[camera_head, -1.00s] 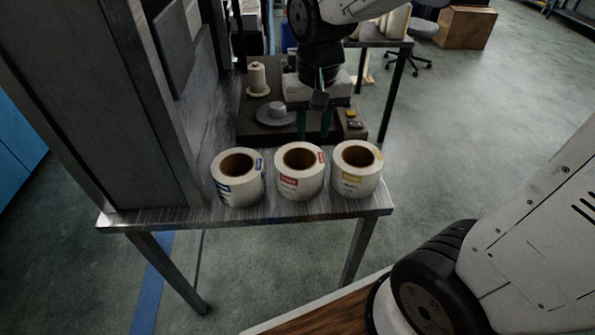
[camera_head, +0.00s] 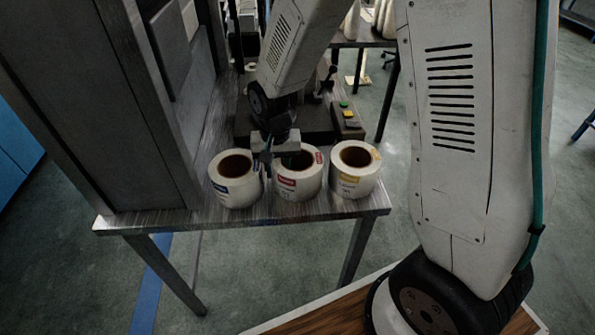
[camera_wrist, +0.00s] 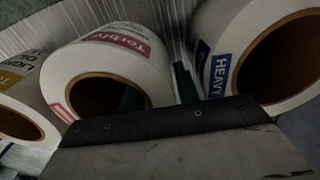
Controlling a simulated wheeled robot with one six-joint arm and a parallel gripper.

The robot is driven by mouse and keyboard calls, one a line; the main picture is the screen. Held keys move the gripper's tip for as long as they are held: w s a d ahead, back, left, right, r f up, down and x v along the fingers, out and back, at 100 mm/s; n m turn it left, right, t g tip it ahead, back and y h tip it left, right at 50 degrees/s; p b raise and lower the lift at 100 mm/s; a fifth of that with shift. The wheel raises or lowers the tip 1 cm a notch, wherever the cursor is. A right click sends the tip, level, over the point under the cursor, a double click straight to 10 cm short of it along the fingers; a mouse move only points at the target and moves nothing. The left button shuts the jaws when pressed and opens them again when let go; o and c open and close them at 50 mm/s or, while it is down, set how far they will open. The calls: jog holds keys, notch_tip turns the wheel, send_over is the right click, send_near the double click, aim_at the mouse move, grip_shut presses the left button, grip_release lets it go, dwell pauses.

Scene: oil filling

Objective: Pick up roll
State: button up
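Three white label rolls with brown cores stand in a row on the metal table (camera_head: 235,214): a blue-labelled roll (camera_head: 239,193) at left, a red-labelled roll (camera_head: 298,191) in the middle and a yellow-labelled roll (camera_head: 356,182) at right. My gripper (camera_head: 283,158) is at the middle roll. In the wrist view, the gripper (camera_wrist: 158,92) has its green fingers apart, astride the wall of the red-labelled roll (camera_wrist: 90,60). One finger is inside its core; the other is outside, between it and the blue-labelled "HEAVY" roll (camera_wrist: 222,40). The fingertips are partly hidden.
A dark machine base (camera_head: 318,118) with small buttons (camera_head: 347,113) stands behind the rolls. A tall grey cabinet frame (camera_head: 100,110) rises at left, close to the blue-labelled roll. The table's front edge is bare.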

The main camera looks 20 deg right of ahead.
jog(key=shift+f, duration=0.7)
grip_shut()
jog(key=shift+r, duration=0.15)
